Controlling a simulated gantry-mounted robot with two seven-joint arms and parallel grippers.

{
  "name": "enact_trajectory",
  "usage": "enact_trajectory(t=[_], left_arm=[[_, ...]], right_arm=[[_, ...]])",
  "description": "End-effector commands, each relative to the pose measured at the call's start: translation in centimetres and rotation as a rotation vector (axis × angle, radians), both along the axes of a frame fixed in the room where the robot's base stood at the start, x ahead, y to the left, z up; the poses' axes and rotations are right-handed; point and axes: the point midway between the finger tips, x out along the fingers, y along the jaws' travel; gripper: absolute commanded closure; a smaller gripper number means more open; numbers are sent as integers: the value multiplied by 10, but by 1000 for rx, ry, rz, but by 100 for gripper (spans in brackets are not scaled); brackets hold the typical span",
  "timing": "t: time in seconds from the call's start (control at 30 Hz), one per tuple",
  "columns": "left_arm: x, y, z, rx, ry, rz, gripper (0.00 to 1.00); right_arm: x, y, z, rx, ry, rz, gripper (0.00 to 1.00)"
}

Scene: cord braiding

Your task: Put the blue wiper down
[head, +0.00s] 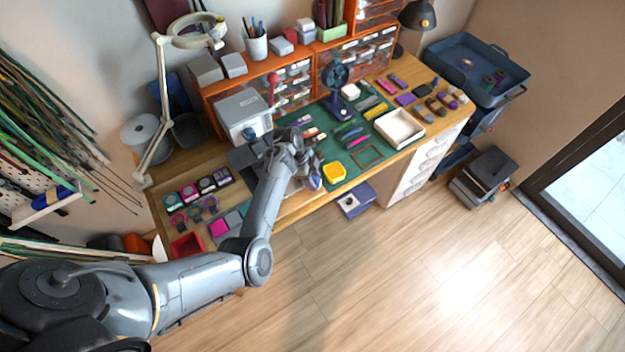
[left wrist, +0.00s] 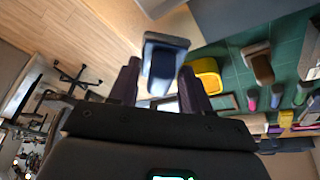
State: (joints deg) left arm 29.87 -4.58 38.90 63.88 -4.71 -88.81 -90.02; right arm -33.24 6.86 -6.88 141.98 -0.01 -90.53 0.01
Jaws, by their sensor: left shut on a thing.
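The blue wiper (left wrist: 162,66) is between the two fingers of my left gripper (left wrist: 159,82) in the left wrist view. It has a dark blue middle and a paler, wider end. In the head view the wiper (head: 313,182) is a small bluish shape at the front edge of the bench, partly hidden by my left gripper (head: 304,172). The gripper is shut on it. I cannot tell whether the wiper touches the bench. My right gripper is not in view.
A green mat (head: 322,147) covers the bench middle. A yellow container (head: 333,172) sits close to the right of my left gripper, with a thin brown frame (head: 367,155) beyond it. A white tray (head: 399,128) stands farther right. A grey machine (head: 243,115) stands behind.

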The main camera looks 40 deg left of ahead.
Motion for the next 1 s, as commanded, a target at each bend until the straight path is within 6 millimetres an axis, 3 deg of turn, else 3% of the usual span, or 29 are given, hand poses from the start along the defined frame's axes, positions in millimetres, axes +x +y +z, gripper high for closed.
enact_trajectory(t=[0.57,0.6,0.73,1.0], left_arm=[[0,0,-10,0,0,1,77],[0,0,-10,0,-1,0,49],[0,0,-10,0,0,0,29],[0,0,-9,0,0,0,27]], right_arm=[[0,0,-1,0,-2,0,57],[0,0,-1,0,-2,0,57],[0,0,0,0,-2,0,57],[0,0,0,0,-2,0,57]])
